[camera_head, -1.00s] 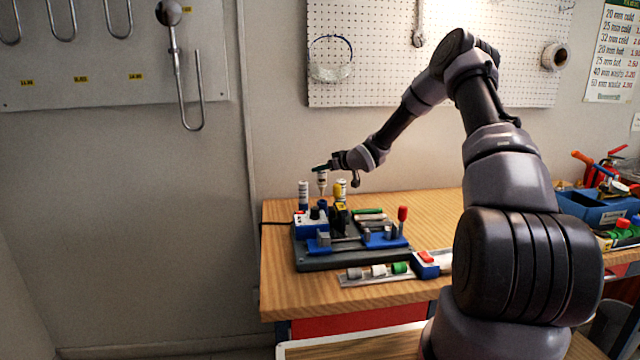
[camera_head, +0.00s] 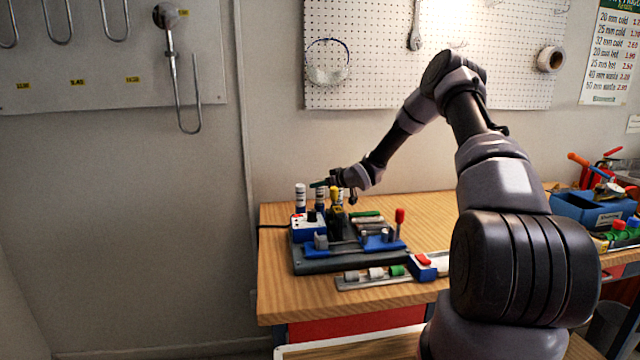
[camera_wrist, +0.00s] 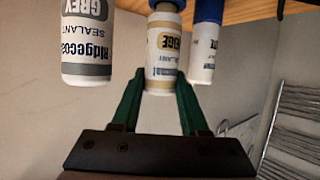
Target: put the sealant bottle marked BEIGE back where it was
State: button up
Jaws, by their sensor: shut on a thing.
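The BEIGE sealant bottle (camera_wrist: 165,58) is in the middle of the wrist view, white with a tan band, its lettering upside down. My gripper (camera_wrist: 161,82) has its green fingers on either side of it, shut on it. In the head view the bottle (camera_head: 320,198) hangs under my gripper (camera_head: 325,184), cap end down, in line with the rack of upended bottles. Whether its cap end is seated is hidden. A bottle marked GREY (camera_wrist: 87,45) is to its left in the wrist view, and a blue-capped bottle (camera_wrist: 205,45) is close on its right.
A white-topped bottle (camera_head: 300,196) stands just left of the held one in the head view. A dark fixture (camera_head: 340,263) with blue clamps is in front on the wooden bench (camera_head: 440,212). A blue bin (camera_head: 585,208) stands at right.

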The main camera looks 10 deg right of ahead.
jog(key=o, duration=1)
